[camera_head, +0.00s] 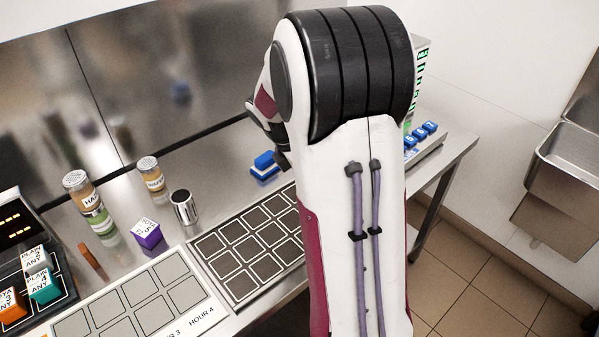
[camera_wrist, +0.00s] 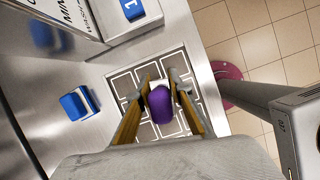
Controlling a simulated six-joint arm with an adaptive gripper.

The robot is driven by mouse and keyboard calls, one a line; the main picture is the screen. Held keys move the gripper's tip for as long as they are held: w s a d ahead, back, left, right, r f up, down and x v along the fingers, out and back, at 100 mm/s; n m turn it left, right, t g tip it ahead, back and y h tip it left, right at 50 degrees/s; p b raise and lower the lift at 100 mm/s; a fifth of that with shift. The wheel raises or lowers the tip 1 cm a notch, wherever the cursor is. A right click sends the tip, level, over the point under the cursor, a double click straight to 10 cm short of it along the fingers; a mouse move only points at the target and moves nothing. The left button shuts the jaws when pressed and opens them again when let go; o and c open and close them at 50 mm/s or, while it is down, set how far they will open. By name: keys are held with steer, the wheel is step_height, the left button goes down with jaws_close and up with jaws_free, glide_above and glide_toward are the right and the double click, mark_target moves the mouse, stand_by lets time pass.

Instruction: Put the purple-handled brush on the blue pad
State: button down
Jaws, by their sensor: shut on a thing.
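My gripper (camera_wrist: 160,92) is shut on a purple, rounded thing (camera_wrist: 160,108), which I take to be the brush's purple handle. Its bristles cannot be made out. In the wrist view it appears over the dark grid tray, and its height cannot be told. In the head view my arm hides the held thing and most of the gripper. A blue, block-like thing (camera_head: 264,166) lies on the steel counter left of my arm. It also shows in the wrist view (camera_wrist: 77,104), left of the gripper. I cannot tell whether it is the blue pad.
The dark grid tray (camera_head: 193,249) lies at the counter's front, beside a pale grid board (camera_head: 190,322). A metal cup (camera_head: 184,207), two jars (camera_head: 151,174) (camera_head: 90,203) and a purple labelled cube (camera_head: 147,234) stand left. Blue numbered blocks (camera_head: 420,134) sit right of my arm.

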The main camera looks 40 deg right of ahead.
steer(key=shift+a+f, duration=0.1)
steer(key=shift+f, duration=0.25)
steer(key=shift+w+f, duration=0.2)
steer(key=shift+w, duration=0.1)
steer(key=w+r+n+t, duration=0.1)
steer(key=w+r+n, duration=0.1)
steer(key=w, duration=0.6)
steer(key=w+r+n+t+y, duration=0.1)
steer(key=w+r+n, duration=0.1)
steer(key=w+n, duration=0.3)
steer(key=w+r+n+t, duration=0.2)
steer(key=w+n, duration=0.2)
steer(key=w, duration=0.8)
steer(key=shift+d+r, duration=0.2)
steer(key=shift+d, duration=0.2)
steer(key=shift+f, duration=2.55)
